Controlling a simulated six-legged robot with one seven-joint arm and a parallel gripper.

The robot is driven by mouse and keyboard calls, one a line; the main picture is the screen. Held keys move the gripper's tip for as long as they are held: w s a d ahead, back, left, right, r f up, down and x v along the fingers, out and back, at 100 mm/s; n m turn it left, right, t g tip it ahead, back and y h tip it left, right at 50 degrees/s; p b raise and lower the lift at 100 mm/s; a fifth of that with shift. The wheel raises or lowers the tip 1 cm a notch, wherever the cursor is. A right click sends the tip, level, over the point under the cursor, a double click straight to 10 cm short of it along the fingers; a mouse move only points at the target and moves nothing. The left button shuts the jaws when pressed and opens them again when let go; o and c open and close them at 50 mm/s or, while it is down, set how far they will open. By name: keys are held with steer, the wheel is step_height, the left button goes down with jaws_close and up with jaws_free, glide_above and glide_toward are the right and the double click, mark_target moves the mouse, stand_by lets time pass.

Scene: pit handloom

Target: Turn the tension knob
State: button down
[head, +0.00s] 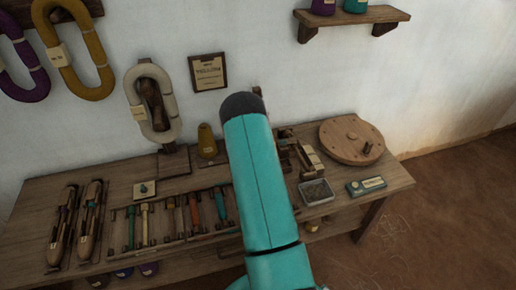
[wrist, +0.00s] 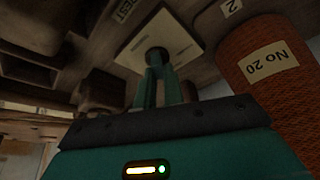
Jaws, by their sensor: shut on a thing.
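In the wrist view a small dark round knob (wrist: 156,54) stands at the middle of a cream square plate (wrist: 183,42). My gripper (wrist: 157,68) has its two teal fingers shut on the knob, one on either side. Much of the knob is hidden between the fingertips. In the head view my teal arm covers the middle of the bench, and I cannot see my gripper there.
An orange spool marked No 20 (wrist: 270,75) stands close right of my gripper. Floor at right is clear.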

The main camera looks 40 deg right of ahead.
steer(key=m+g, duration=0.1)
steer(key=m, duration=0.1)
steer(key=m+g, duration=0.1)
steer(key=m, duration=0.2)
steer(key=shift+m+h, duration=0.3)
stand_by(0.4)
steer(key=c, duration=1.5)
jaws_free()
steer(key=v, duration=1.3)
steer(key=shift+r, duration=0.4)
